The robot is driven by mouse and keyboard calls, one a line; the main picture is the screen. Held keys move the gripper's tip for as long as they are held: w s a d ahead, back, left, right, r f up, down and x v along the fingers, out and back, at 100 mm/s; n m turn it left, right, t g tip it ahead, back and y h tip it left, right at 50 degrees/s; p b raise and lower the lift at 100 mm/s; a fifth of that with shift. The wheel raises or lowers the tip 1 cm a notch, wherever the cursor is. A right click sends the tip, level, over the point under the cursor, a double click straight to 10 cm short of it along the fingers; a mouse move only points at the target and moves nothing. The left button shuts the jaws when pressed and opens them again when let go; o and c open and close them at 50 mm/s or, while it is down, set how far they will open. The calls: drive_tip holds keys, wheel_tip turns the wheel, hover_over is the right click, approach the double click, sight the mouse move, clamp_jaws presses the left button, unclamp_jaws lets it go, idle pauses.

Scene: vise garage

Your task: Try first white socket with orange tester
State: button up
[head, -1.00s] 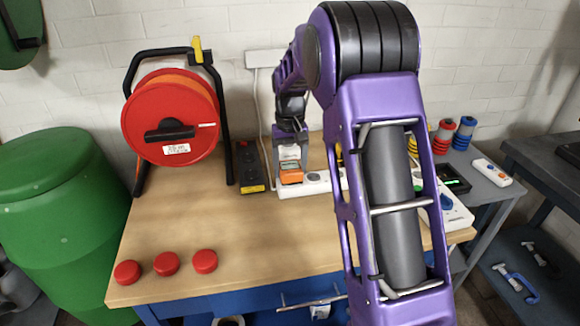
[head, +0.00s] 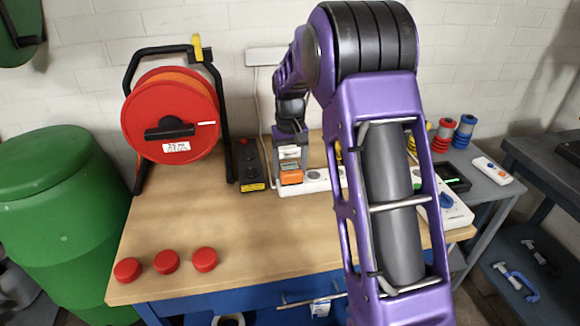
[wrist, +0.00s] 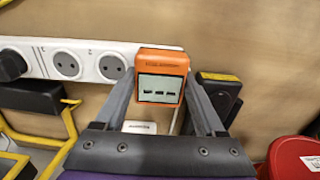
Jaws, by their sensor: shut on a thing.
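The orange tester (head: 291,178) is a small box with a pale screen showing dark marks. It also shows in the wrist view (wrist: 161,65). My gripper (wrist: 161,82) is shut on it, one finger along each side. The tester is over the end of the white socket strip (head: 318,182), beside the black strip. In the wrist view the white strip (wrist: 88,50) shows two bare round sockets (wrist: 112,66) and a black plug (wrist: 12,66) farther left. The socket under the tester is hidden, and I cannot tell whether its pins are seated.
A black socket strip (head: 251,166) with a yellow label lies left of the gripper. A red cable reel (head: 170,115) stands behind left. Three red caps (head: 166,262) sit near the front edge. The middle of the table (head: 225,218) is clear. My arm hides part of the right side.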

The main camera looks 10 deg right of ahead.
drive_tip(key=shift+f, duration=0.1)
drive_tip(key=o, duration=1.2)
drive_tip(key=shift+o, duration=0.2)
wheel_tip(320, 180, up, 17)
drive_tip(key=p, duration=0.2)
drive_tip(key=shift+r+p, duration=0.2)
drive_tip(key=shift+p, duration=0.1)
